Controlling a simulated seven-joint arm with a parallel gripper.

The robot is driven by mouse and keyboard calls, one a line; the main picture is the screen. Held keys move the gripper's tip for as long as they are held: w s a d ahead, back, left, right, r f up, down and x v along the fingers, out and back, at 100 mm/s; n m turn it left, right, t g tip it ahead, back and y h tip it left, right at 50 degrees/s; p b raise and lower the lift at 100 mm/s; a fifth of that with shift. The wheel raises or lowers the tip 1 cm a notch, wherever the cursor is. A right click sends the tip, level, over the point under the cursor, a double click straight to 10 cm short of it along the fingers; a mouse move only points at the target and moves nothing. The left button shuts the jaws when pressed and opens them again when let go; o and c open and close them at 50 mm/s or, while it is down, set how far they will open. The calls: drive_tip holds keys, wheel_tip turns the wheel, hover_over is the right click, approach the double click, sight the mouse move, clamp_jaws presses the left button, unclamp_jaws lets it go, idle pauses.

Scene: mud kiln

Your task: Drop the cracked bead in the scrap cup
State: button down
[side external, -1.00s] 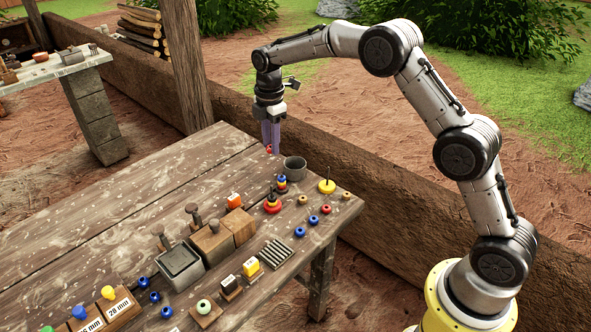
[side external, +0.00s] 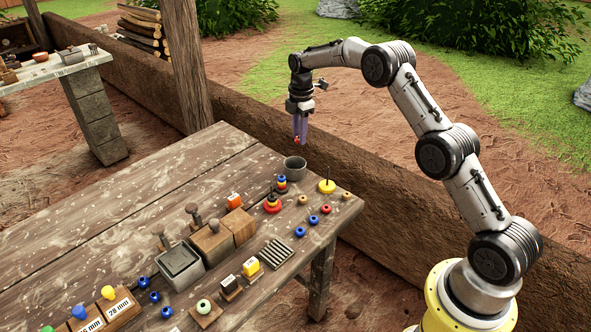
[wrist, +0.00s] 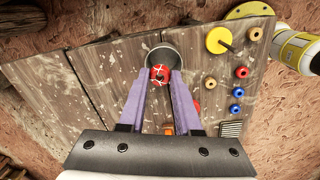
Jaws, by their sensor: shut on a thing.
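My gripper (side external: 298,140) is shut on the cracked bead (wrist: 159,74), a red bead with pale crack lines. It also shows as a small red spot between the fingertips in the side view (side external: 297,139). The scrap cup (side external: 294,168), a grey round cup, stands near the table's far right edge. The gripper and bead are in the air above the cup, apart from it.
A yellow disc with a peg (side external: 327,186) stands right of the cup. Several loose beads, including a red one (side external: 326,209), lie nearby. Blocks and stands fill the nearer table (side external: 90,230); its far left is clear.

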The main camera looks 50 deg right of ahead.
drive_tip(key=shift+f, duration=0.95)
drive_tip(key=c, duration=0.5)
unclamp_jaws()
drive_tip(key=shift+r, duration=0.15)
drive_tip(key=r, duration=1.3)
drive_tip(key=shift+s+a+r, duration=0.1)
drive_tip(key=shift+s+r, duration=0.2)
drive_tip(key=shift+s, duration=0.05)
